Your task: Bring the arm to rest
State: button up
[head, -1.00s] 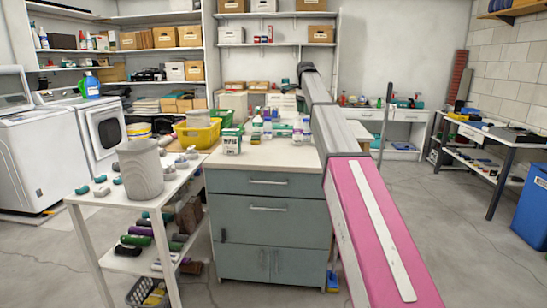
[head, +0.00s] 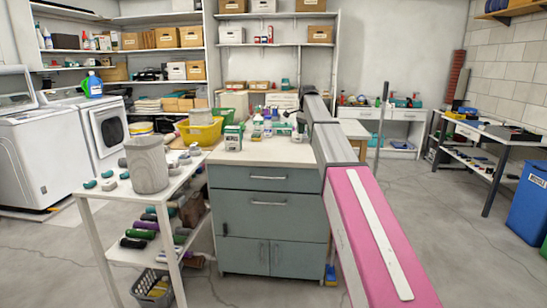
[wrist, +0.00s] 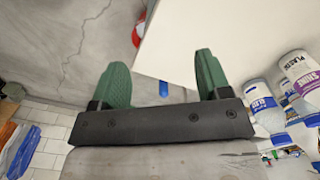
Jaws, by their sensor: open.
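My gripper (wrist: 164,80) shows in the wrist view with its two green fingers wide apart and nothing between them. Beyond the fingers are grey floor and the edge of a white surface (wrist: 235,28). In the head view my pink and grey arm reaches forward over the right end of the grey-green cabinet's white countertop (head: 262,154). The gripper itself is mostly hidden there behind my arm.
Bottles (wrist: 262,105) stand close at the right in the wrist view. A white side table (head: 185,178) holds a grey cylinder (head: 147,165).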

jog(key=s+d+f+n, duration=0.2)
jog(key=s+f+n, duration=0.2)
jog(key=s+f, duration=1.15)
jog(key=s+d+f+n, duration=0.1)
jog(key=s+f+n, duration=0.4)
jog(key=s+f, duration=1.05)
jog(key=s+d+f+n, duration=0.1)
jog(key=s+f+n, duration=0.2)
jog(key=s+f, duration=0.7)
jog(key=shift+f, duration=0.65)
